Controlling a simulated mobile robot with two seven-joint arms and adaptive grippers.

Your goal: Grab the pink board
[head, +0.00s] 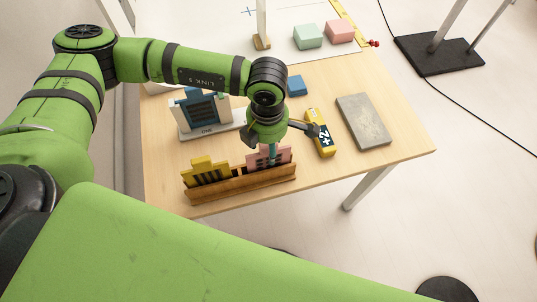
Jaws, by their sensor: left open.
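The pink board (284,156) stands upright in the right part of a brown wooden rack (240,187) near the table's front edge. Its top edge is notched. My left gripper (279,139) is open and points down just above the pink board, with one finger to the left and one to the right. The gripper partly hides the board. A narrow teal piece (271,154) shows in front of the pink board, under the gripper. I cannot tell whether the fingers touch anything. My right gripper is out of view.
Yellow boards (204,170) stand in the rack's left part. Behind are a blue-and-white stand (203,108), a blue block (297,85) and a yellow "+2" piece (321,133). A grey slab (364,121) lies right. Green (308,36) and pink (340,31) blocks sit farther back.

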